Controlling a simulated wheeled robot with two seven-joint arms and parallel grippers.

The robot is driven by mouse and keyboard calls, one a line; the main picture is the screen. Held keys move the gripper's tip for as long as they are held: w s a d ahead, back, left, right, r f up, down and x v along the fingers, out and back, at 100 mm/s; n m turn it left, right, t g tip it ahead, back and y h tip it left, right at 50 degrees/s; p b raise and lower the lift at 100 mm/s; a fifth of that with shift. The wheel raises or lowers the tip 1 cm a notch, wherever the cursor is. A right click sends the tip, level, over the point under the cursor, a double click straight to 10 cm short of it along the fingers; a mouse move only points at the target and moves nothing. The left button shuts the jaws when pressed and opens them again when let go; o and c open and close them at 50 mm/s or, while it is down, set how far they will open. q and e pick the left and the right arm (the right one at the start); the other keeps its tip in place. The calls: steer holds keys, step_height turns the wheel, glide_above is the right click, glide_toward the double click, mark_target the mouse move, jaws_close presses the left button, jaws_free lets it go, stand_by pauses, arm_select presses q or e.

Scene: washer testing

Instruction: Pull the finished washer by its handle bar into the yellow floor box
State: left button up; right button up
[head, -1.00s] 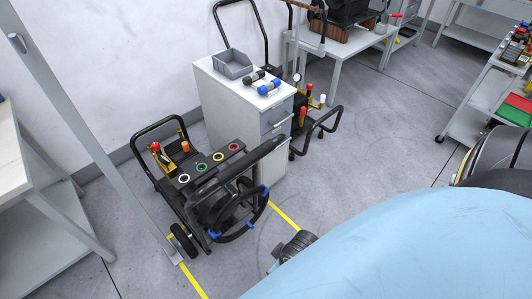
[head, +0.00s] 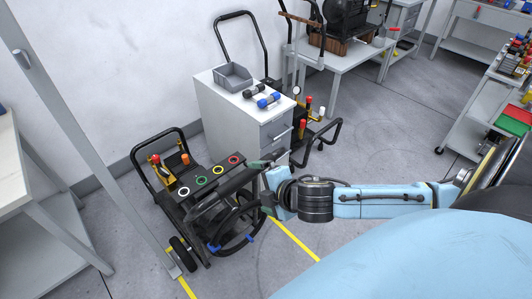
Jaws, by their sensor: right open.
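A pressure washer (head: 205,200) with a black frame, coloured rings on its panel and a hose reel stands on the floor, left of centre. Its black handle bar (head: 228,184) slants up to the right over the reel. Yellow floor lines (head: 296,243) show beside and in front of it; the rest of the box outline is hidden or out of view. My right gripper (head: 264,182) is open at the right end of the handle bar; I cannot tell whether it touches. My left gripper is not in view.
A white drawer cabinet (head: 222,117) with a grey bin (head: 232,77) and dumbbell-like parts stands behind the washer. A second wheeled washer (head: 322,135) is right of it. A grey post (head: 95,150) and bench are at left. Floor at centre right is clear.

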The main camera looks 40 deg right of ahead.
mark_target(250, 177)
steer(key=w+f+b, duration=0.1)
steer(key=w+b, duration=0.1)
steer(key=w+d+f+n+b, duration=0.1)
steer(key=w+f+b, duration=0.1)
steer(key=w+b, duration=0.1)
steer(key=w+f+n+b, duration=0.1)
steer(key=w+b, duration=0.1)
steer(key=w, duration=0.1)
steer(key=shift+w+d+f, duration=0.15)
steer(key=shift+d+f, duration=0.1)
steer(key=shift+f, duration=0.1)
steer(key=shift+w+f+b, duration=0.15)
steer(key=shift+w+b, duration=0.1)
steer(key=shift+b, duration=0.2)
steer(key=shift+w+f, duration=0.1)
steer(key=shift+w, duration=0.2)
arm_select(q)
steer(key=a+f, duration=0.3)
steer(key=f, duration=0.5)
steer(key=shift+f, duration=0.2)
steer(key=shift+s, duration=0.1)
